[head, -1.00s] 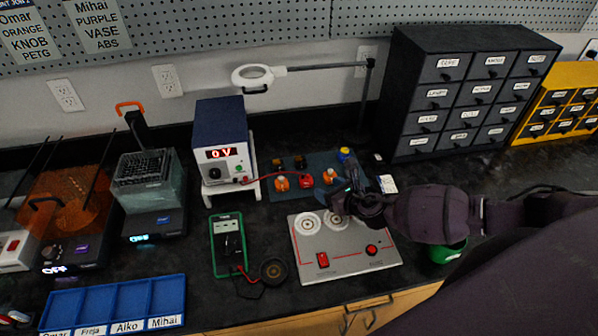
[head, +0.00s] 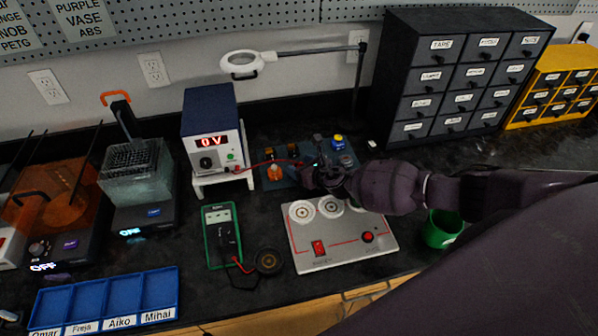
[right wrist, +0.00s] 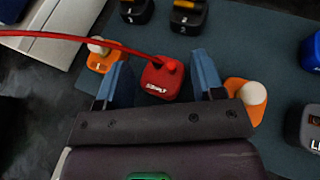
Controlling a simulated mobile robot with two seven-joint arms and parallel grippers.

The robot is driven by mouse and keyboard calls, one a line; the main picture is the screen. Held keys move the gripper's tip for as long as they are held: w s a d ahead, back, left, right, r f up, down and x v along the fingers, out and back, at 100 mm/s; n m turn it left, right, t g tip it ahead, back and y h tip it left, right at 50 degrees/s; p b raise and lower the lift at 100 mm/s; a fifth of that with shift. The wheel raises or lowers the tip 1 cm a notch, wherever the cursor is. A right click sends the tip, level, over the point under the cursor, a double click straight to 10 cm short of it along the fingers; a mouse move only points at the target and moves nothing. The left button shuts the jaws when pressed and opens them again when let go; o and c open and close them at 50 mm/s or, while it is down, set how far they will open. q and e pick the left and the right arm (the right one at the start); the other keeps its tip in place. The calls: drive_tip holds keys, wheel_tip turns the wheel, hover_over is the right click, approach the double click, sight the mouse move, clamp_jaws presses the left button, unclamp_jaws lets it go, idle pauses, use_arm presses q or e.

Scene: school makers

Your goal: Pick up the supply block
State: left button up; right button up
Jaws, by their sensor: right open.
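The supply block is a small red block (right wrist: 158,86) with a white label and a red cable on its top, on a dark blue-grey mat (right wrist: 215,35). My right gripper (right wrist: 163,76) is open in the right wrist view, with one blue finger on each side of the block. The block lies between the fingers, with visible gaps on both sides. In the head view my right gripper (head: 318,174) is over the mat and mostly hides the block. My left gripper is not in view.
Orange blocks with white knobs (right wrist: 101,58) (right wrist: 246,97) stand close outside both fingers. Dark blocks (right wrist: 188,16) stand behind. The red cable runs left to the power supply (head: 212,135).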

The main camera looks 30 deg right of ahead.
drive_tip(key=shift+w+f, duration=0.15)
drive_tip(key=shift+w, duration=0.15)
drive_tip(key=c, duration=0.7)
